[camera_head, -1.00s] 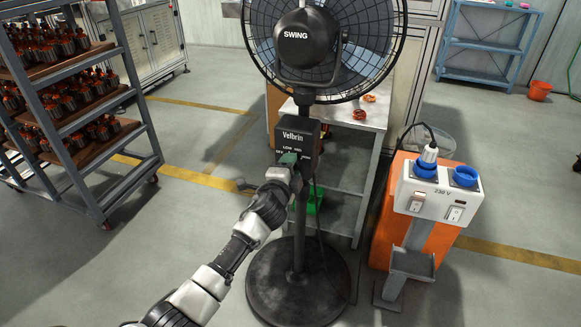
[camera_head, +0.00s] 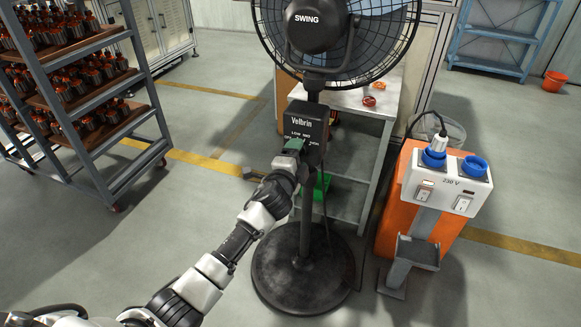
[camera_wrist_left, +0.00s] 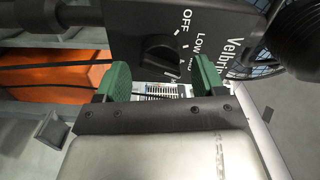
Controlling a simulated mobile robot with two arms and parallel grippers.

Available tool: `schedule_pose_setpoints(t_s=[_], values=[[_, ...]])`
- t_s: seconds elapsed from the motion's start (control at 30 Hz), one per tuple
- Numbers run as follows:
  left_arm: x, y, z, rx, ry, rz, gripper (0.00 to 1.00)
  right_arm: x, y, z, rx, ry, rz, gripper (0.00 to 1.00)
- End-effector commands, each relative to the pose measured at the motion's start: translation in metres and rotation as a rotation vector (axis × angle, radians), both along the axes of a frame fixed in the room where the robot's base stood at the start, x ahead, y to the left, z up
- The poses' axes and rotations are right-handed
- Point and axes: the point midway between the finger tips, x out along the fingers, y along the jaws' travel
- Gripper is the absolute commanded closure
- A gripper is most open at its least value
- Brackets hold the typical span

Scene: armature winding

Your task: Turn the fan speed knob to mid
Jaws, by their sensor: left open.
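The black pedestal fan (camera_head: 318,18) stands in front of me. Its control box (camera_head: 312,122), marked Velbrin, sits on the pole. In the left wrist view the dark round knob (camera_wrist_left: 158,52) is on the box face beside the OFF, LOW and MID marks; I cannot tell exactly which mark it points to. My left gripper (camera_head: 291,149) is at the box's lower left in the head view. In the left wrist view its green fingertips (camera_wrist_left: 161,80) are apart, one on each side below the knob, with nothing between them. The knob is hidden in the head view. My right gripper is not seen.
A power post with a 230 V socket box (camera_head: 447,182) and orange body stands to the right. A grey table (camera_head: 345,103) is behind the fan. A rack of parts (camera_head: 95,140) stands left. The fan's round base (camera_head: 300,285) is on open floor.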

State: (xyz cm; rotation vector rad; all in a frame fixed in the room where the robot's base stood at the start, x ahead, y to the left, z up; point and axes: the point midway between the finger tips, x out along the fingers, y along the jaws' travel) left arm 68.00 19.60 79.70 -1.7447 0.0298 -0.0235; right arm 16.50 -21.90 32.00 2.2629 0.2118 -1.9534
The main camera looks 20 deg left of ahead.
Motion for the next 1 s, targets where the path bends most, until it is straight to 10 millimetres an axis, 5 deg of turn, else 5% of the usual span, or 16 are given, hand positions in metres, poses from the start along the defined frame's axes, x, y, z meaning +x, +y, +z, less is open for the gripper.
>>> schedule_pose_setpoints(t_s=[0.43, 1.0], values=[[-0.083, 0.002, -0.001, -0.001, 0.002, -0.002, 0.31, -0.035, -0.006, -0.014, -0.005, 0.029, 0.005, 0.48], [-0.094, 0.003, 0.000, 0.000, 0.001, -0.001, 0.31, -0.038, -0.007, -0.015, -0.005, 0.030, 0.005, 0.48]])
